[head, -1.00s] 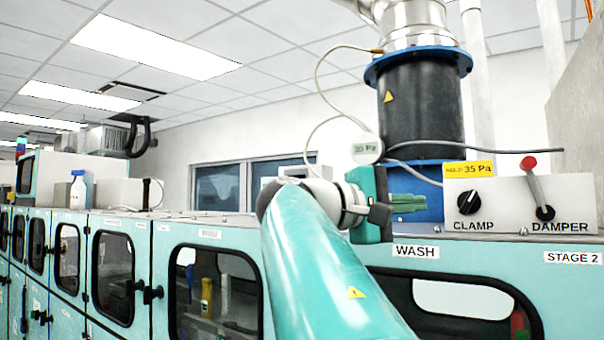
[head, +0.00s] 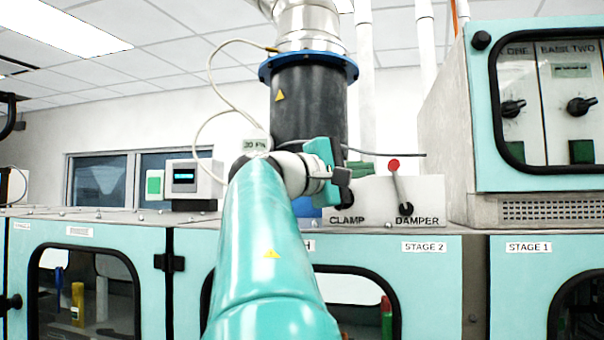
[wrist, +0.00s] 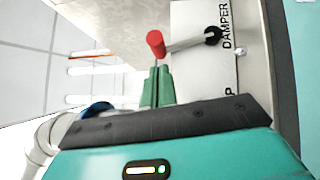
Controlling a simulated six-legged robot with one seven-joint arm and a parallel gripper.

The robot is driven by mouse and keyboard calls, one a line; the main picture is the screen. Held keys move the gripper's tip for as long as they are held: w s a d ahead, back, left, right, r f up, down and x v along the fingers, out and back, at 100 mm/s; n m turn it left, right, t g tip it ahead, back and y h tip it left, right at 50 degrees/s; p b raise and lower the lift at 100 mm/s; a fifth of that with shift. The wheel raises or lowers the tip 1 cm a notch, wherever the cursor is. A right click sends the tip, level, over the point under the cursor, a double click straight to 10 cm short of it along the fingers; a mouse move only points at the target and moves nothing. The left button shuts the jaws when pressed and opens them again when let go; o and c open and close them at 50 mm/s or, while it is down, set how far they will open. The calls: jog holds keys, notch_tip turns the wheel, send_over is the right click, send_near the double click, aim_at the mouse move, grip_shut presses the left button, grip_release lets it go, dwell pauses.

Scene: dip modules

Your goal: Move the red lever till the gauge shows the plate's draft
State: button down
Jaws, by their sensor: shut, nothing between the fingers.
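The red-knobbed lever (head: 396,180) stands on the white panel over the word DAMPER, tilted slightly left of upright. In the wrist view its red knob (wrist: 155,43) is just beyond my fingertips; I cannot tell whether they touch. My gripper (head: 360,168) is shut and empty, its green fingers pointing right, toward the lever. In the wrist view the fingers (wrist: 157,68) lie side by side. The yellow draft plate is hidden behind my gripper in the head view.
The CLAMP knob, mostly hidden by my gripper, is left of the lever. A teal cabinet (head: 480,120) with dials stands close on the right. The black duct (head: 310,105) rises behind my arm. A thin dark rod (head: 400,154) runs behind the lever's knob.

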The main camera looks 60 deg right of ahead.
jog(key=shift+s+d+r, duration=0.15)
jog(key=shift+s+d, duration=0.05)
jog(key=shift+s, duration=0.75)
jog(key=shift+s+d+r, duration=0.1)
jog(key=shift+s+r, duration=0.25)
jog(key=shift+s, duration=0.4)
